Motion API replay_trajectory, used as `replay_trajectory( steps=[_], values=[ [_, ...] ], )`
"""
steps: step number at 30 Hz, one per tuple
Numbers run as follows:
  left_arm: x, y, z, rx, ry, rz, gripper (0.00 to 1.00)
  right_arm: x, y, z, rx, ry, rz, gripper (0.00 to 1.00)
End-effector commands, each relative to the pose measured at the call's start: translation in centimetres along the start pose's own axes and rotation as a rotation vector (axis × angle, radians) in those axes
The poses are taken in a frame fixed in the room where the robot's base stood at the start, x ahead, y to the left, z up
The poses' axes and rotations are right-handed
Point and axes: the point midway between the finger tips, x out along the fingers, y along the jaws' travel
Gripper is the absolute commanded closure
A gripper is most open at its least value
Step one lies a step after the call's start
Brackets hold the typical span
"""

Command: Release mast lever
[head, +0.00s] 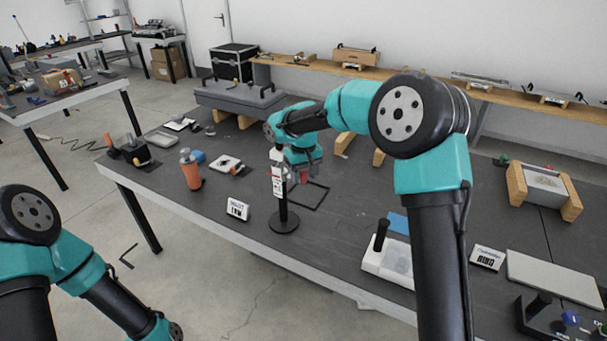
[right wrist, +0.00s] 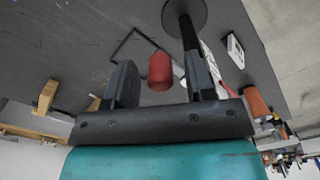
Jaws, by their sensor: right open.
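The mast (head: 283,217) is a black upright pole on a round black base, standing on the dark table, with a white and red label strip near its top. A red cylindrical lever grip (right wrist: 160,71) shows between the fingers in the right wrist view. My right gripper (head: 302,175) is at the top of the mast, open, with its fingers (right wrist: 159,66) on either side of the red grip. I see gaps beside the grip. The black pole (right wrist: 186,32) passes close to the right finger. My left arm shows at the lower left; its gripper is out of view.
A small white placard (head: 237,210) stands left of the mast base. An orange bottle (head: 190,170) is farther left. A white box with a black handle (head: 388,262) sits to the right. A thin black square outline (head: 318,200) lies on the table behind the mast.

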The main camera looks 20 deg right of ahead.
Motion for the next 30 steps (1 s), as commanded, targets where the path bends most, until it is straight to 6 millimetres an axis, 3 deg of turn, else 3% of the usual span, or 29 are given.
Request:
replay_trajectory(
  steps=[7,22,30],
  values=[
    [0.00,0.00,0.00,0.000,0.000,0.000,0.57,0.02,0.00,-0.01,0.000,0.000,0.000,0.52],
    [0.00,0.00,0.00,0.000,0.000,0.000,0.57,0.00,-0.01,-0.01,0.000,0.000,0.000,1.00],
    [0.00,0.00,0.00,0.000,0.000,0.000,0.57,0.01,0.24,-0.20,-0.056,0.000,0.000,1.00]
  ],
)
